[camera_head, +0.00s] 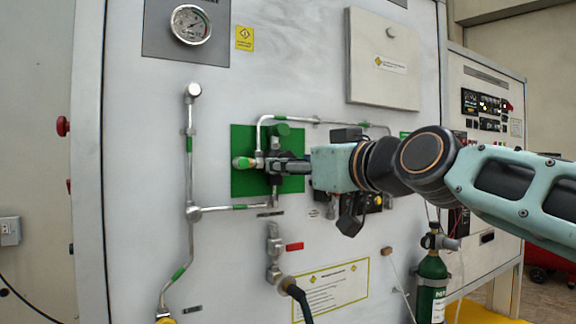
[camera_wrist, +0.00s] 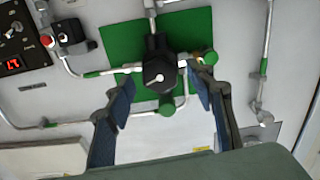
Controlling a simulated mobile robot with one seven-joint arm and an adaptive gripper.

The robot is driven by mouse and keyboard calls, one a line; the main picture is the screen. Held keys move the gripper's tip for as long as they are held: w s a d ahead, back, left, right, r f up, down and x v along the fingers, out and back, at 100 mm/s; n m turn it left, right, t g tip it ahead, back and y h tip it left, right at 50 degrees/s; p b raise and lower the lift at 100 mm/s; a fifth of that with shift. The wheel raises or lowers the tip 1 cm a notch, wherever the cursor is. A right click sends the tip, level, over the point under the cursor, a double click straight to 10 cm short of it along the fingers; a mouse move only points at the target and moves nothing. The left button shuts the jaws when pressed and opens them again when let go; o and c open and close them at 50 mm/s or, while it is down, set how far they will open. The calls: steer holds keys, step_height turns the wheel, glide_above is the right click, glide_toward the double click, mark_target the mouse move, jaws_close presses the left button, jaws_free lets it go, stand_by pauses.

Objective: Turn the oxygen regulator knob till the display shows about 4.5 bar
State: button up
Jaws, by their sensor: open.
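The black regulator knob (camera_wrist: 160,74), many-sided with a pale mark on its face, is mounted in front of a green backplate (camera_wrist: 120,40). The backplate also shows in the head view (camera_head: 241,185), where my gripper largely hides the knob. My gripper (camera_wrist: 160,80) is open, with one finger on each side of the knob. The fingertips look close to it, but I cannot tell whether they touch.
Green-ended fittings (camera_wrist: 210,57) stand close beside the knob. Metal pipes (camera_head: 190,150) run around the backplate. A round gauge (camera_head: 191,24) is at the upper left. A white box (camera_head: 383,60) projects at the upper right, and a green cylinder (camera_head: 432,270) stands below my arm.

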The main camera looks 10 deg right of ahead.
steer(key=shift+x, duration=1.25)
steer(key=shift+c, duration=0.4)
steer(key=c, duration=1.1)
